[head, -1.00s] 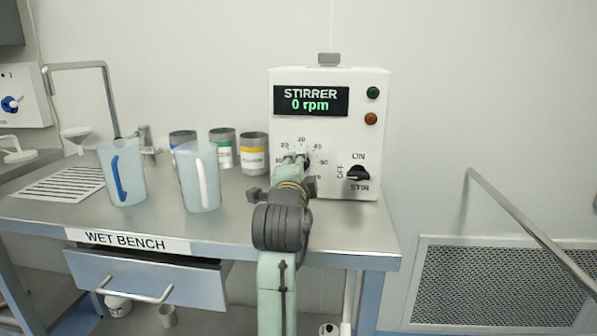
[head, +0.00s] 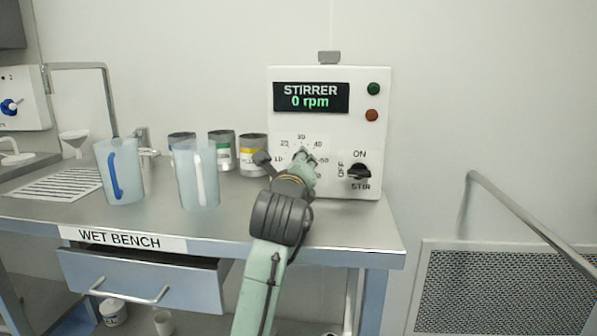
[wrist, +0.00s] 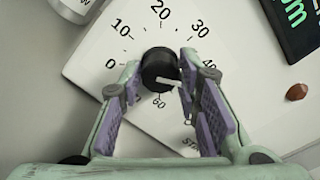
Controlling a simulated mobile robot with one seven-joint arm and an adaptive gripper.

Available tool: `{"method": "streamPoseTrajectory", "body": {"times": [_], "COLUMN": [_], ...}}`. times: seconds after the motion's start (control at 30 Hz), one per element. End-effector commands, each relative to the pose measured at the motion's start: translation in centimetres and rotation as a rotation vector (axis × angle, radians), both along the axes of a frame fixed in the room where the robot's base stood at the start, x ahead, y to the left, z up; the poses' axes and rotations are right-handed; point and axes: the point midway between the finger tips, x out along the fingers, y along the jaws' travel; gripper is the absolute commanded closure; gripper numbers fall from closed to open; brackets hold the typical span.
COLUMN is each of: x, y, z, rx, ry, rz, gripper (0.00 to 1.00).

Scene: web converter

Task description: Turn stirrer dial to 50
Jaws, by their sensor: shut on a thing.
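The stirrer dial (wrist: 160,68) is a round black knob with a white pointer line, on the white stirrer box (head: 285,72). My gripper (wrist: 160,72) is shut on the dial, one purple-padded finger on each side. In the wrist view the pointer line points right and slightly down, toward the side past 30. In the head view my gripper (head: 303,160) covers the dial. The green display (head: 311,97) reads STIRRER 0 rpm.
A black OFF/ON switch (head: 359,171) sits right of the dial, below green (head: 373,88) and red (head: 372,115) buttons. Two jugs (head: 120,172) (head: 196,175) and several cans stand left on the wet bench (head: 235,215). A metal rail (head: 530,220) is at right.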

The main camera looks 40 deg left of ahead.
Motion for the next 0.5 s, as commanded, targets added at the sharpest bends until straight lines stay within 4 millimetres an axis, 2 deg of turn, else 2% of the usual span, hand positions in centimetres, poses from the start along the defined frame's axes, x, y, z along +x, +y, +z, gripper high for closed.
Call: {"method": "streamPoseTrajectory", "body": {"times": [0.5], "x": [-0.03], "y": [0.02], "z": [-0.16], "rx": [0.348], "ry": [0.217], "rz": [0.001], "gripper": [0.97]}}
